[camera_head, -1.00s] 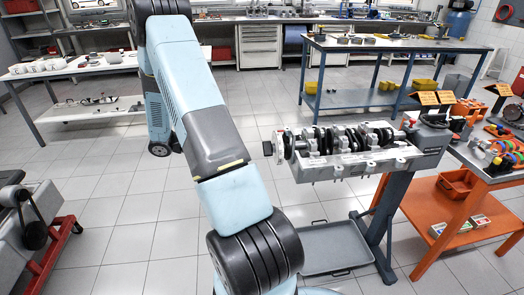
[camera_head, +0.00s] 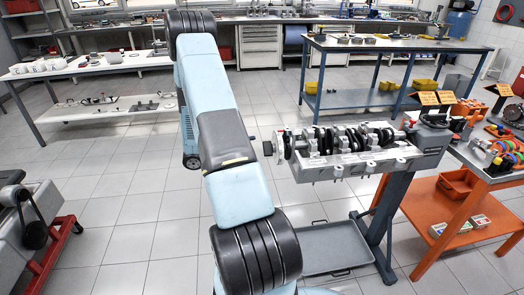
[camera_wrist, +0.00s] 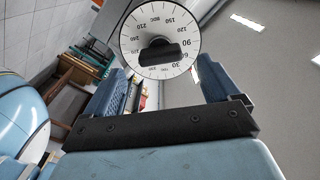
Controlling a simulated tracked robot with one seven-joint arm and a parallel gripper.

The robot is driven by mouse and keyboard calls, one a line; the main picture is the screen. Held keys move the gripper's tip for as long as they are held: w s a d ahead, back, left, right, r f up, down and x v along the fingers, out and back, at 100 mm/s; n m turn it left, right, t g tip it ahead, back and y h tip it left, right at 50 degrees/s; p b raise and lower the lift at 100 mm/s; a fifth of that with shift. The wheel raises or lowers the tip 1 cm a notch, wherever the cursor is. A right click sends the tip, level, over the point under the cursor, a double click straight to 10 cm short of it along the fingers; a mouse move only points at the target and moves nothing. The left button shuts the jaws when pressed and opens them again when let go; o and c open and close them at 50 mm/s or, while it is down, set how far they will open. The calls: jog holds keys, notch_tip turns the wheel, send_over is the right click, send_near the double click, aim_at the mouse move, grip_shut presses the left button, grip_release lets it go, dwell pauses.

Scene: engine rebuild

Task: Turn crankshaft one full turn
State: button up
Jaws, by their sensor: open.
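The crankshaft (camera_head: 345,139) lies in the grey engine block (camera_head: 345,168), which is held on a stand at the right in the head view. A white degree dial (camera_wrist: 160,30) with a black knob (camera_wrist: 158,52) fills the top middle of the wrist view. In the head view the dial is nearly edge-on at the block's left end (camera_head: 280,146). My gripper (camera_wrist: 158,80) is open, its two blue fingers apart and empty. The dial and knob appear beyond the fingertips, roughly between them, with no contact visible. My gripper is hidden in the head view.
A grey drip tray (camera_head: 335,247) lies under the block. An orange workbench (camera_head: 440,206) with parts stands close at the right. A blue bench (camera_head: 400,45) stands behind, and a red-framed stand (camera_head: 48,262) is at the left. Clear tiled floor lies left of my arm.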

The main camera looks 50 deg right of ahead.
jog(key=shift+x, duration=2.55)
jog(key=c, duration=0.9)
jog(key=shift+a, duration=0.2)
jog(key=shift+c, duration=0.7)
jog(key=shift+d, duration=0.15)
jog(key=shift+m, duration=0.3)
